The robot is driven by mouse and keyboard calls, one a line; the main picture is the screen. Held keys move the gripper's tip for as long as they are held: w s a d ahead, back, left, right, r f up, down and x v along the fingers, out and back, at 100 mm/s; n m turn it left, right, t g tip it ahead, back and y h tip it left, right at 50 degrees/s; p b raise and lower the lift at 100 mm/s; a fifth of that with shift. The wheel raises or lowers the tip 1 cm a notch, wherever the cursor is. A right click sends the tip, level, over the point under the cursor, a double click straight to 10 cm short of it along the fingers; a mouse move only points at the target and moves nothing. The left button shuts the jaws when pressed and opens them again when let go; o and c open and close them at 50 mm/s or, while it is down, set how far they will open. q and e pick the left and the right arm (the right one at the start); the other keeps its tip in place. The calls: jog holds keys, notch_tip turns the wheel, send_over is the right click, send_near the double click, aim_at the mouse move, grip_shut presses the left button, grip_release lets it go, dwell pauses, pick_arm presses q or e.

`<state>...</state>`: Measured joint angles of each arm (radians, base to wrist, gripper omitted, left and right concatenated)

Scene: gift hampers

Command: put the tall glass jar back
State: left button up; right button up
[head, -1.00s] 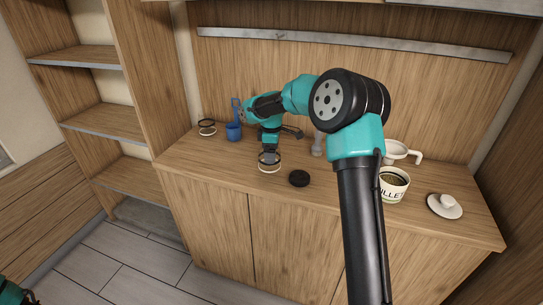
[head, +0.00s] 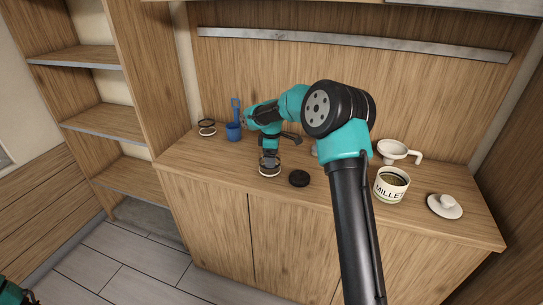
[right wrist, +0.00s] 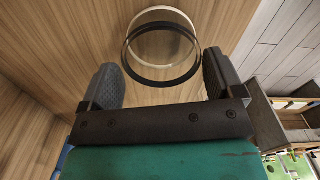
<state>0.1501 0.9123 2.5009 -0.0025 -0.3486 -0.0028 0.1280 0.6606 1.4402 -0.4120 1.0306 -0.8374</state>
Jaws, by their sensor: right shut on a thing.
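The tall glass jar (head: 270,171) is clear, with a dark band and a pale rim. It is upright over the front part of the counter in the head view. My right gripper (head: 269,157) reaches down from above and is shut on it. In the right wrist view the jar's round rims (right wrist: 160,82) show between the two fingers (right wrist: 163,85). I cannot tell whether the jar's base touches the counter. A small part of my left arm shows at the bottom left corner of the head view, too little to read its jaws.
A black round lid (head: 299,178) lies just right of the jar. A millet canister (head: 391,185), a white funnel-like cup (head: 396,152) and a white lid (head: 445,206) are at the right.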

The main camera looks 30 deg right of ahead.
jog(key=shift+f, duration=0.15)
jog(key=o, duration=0.9)
jog(key=shift+c, duration=0.2)
notch_tip(320, 180, up, 12)
jog(key=shift+r, duration=0.2)
